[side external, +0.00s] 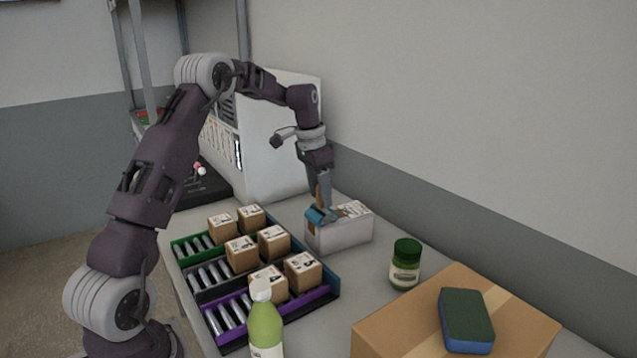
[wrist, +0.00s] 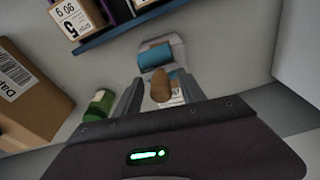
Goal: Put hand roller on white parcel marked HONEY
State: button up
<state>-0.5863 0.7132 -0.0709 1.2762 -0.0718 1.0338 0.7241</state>
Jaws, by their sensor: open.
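The hand roller has a blue cylinder (side external: 318,215) and a wooden handle. In the side view it is at the left end of the top of the white parcel (side external: 338,236) and appears to rest there. The parcel's print is too small to read. My gripper (side external: 325,200) points down just above that end. In the wrist view the roller's blue cylinder (wrist: 155,55) lies beyond the fingertips. Its wooden handle (wrist: 161,90) is between the open fingers of my gripper (wrist: 159,80). Part of the parcel is hidden below the roller and gripper.
A rack of coloured roller lanes (side external: 215,318) with several small brown boxes stands left of the parcel. A green-lidded jar (side external: 405,265), a green bottle (side external: 265,330) and a large carton (side external: 400,335) bearing a sponge (side external: 466,322) are nearer the camera. The wall runs behind.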

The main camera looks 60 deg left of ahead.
aim_at(314, 212)
notch_tip(314, 212, up, 11)
jog(key=s, duration=0.2)
jog(key=s+d+r+t, duration=0.1)
jog(key=s+d+r, duration=0.5)
jog(key=d, duration=0.5)
jog(key=s+d+n+t+y, duration=0.1)
jog(key=s+d, duration=0.8)
jog(key=s, duration=0.2)
jog(key=s+d+f+t, duration=0.1)
jog(key=s+d+f, duration=0.1)
jog(key=s, duration=0.4)
jog(key=s+d+f, duration=0.2)
jog(key=s+f, duration=0.2)
jog(key=s, duration=0.3)
jog(key=shift+d+f+n+t+h, duration=0.3)
jog(key=shift+d+n+t, duration=0.1)
